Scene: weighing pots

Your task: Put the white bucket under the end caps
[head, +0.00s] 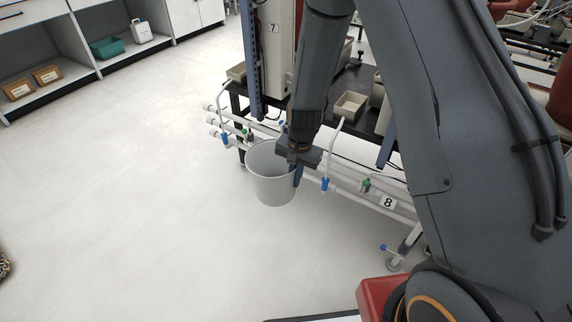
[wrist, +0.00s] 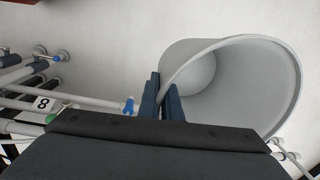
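The white bucket (head: 270,190) is upright, mouth up, in front of the pipe rack in the head view. My gripper (head: 298,182) is at the right side of its rim. In the wrist view the bucket (wrist: 245,85) fills the right half, and its rim passes between the two fingers of my gripper (wrist: 164,98), which look closed on the wall. I cannot tell whether the bucket's base touches the floor. The white end caps (head: 209,121) stick out at the left ends of the stacked pipes, to the left of and behind the bucket. The floor below them is bare.
White pipes with blue and green valves run along the bench, with a label reading 8 (head: 388,202). A black bench (head: 375,118) carries beige trays (head: 350,105). Open floor (head: 130,200) lies to the left. Shelves (head: 95,75) stand at the back left.

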